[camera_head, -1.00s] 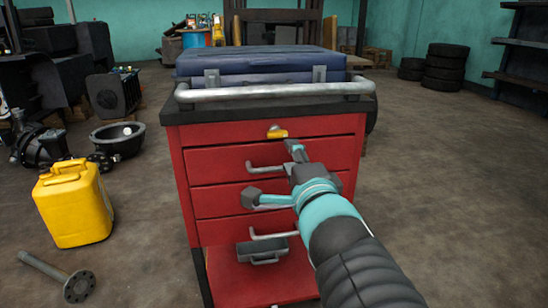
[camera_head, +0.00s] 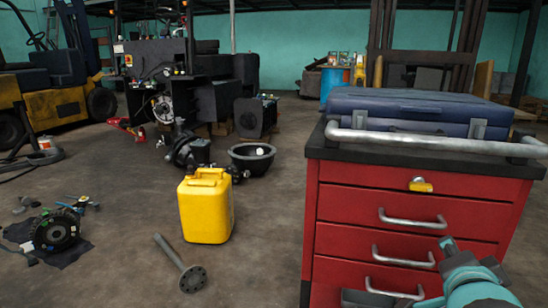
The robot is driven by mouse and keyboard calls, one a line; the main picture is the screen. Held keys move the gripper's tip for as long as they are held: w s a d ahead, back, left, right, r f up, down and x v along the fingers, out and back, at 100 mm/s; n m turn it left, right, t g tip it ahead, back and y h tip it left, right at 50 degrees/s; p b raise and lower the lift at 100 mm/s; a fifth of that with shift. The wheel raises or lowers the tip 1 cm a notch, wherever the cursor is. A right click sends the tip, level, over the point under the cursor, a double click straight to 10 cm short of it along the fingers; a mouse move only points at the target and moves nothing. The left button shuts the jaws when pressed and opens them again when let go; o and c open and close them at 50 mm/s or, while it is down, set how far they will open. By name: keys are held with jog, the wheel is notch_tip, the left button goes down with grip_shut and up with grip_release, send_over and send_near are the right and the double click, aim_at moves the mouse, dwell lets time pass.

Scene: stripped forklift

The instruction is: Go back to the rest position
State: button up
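My arm shows at the lower right, in front of the red tool cabinet (camera_head: 342,212). My gripper (camera_head: 447,243) is small and partly cut off there, close to the drawer handles in the picture. I cannot tell whether its fingers are open or shut, and nothing clearly shows in it. The cabinet's drawers look shut, and a yellow tag or padlock (camera_head: 421,186) hangs at the top drawer.
A blue case (camera_head: 420,108) lies on the cabinet. A yellow canister (camera_head: 205,207), a flanged shaft (camera_head: 182,266) and a black bowl (camera_head: 252,157) stand or lie on the floor. A yellow forklift (camera_head: 45,100) is at the back left.

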jog(key=s+a+f+n+g+y+p, duration=0.1)
jog(key=s+a+f+n+g+y, duration=0.3)
jog(key=f+n, duration=0.45)
jog(key=s+a+n+g+y+p, duration=0.2)
jog(key=a+n, duration=0.4)
jog(key=a, duration=0.5)
jog(key=shift+s+r+g+y, duration=0.2)
jog(key=shift+s+g+y, duration=0.1)
jog(key=shift+s+g, duration=0.4)
jog(key=shift+a+n, duration=0.15)
jog(key=shift+n, duration=0.1)
